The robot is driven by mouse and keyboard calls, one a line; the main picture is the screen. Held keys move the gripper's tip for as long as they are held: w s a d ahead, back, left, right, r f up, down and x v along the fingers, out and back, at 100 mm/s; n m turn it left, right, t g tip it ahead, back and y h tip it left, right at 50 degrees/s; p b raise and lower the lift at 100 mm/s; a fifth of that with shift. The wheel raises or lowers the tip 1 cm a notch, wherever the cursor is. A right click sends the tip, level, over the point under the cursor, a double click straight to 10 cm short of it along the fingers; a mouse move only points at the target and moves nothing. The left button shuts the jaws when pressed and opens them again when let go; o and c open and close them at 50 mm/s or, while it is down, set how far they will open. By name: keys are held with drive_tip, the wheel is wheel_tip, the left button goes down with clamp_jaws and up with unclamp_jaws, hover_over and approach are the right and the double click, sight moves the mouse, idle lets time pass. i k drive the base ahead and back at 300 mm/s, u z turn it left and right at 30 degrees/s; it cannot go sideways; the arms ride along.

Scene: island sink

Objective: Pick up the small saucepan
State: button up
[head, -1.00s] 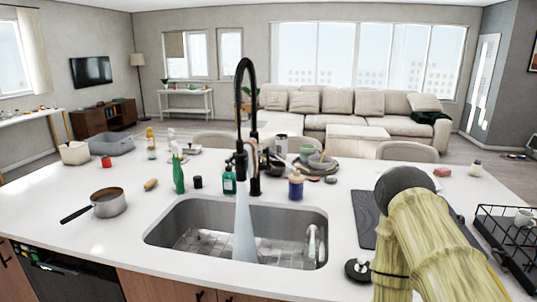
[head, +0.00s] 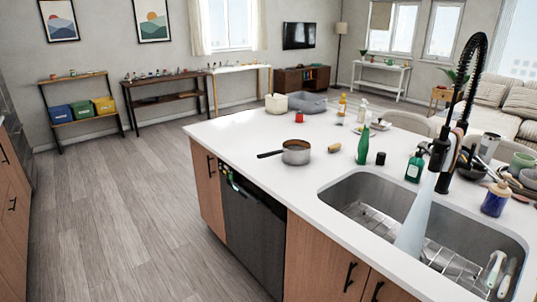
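The small saucepan (head: 296,152) stands upright on the white island countertop, left of the sink, in the head view. It is grey metal with a brownish inside, and its dark handle (head: 269,154) points left toward the counter's edge. Nothing covers it. My gripper and arm are not in the head view now.
The sink (head: 430,230) with a tall black faucet (head: 465,85) lies to the right. A green bottle (head: 363,140), a brown wooden-looking item (head: 334,148) and a red can (head: 299,117) stand near the saucepan. Open wood floor (head: 130,210) lies left of the island.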

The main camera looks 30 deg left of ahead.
sight(295, 152)
drive_tip(key=u, duration=2.65)
drive_tip(key=i, duration=2.15)
drive_tip(key=z, duration=2.35)
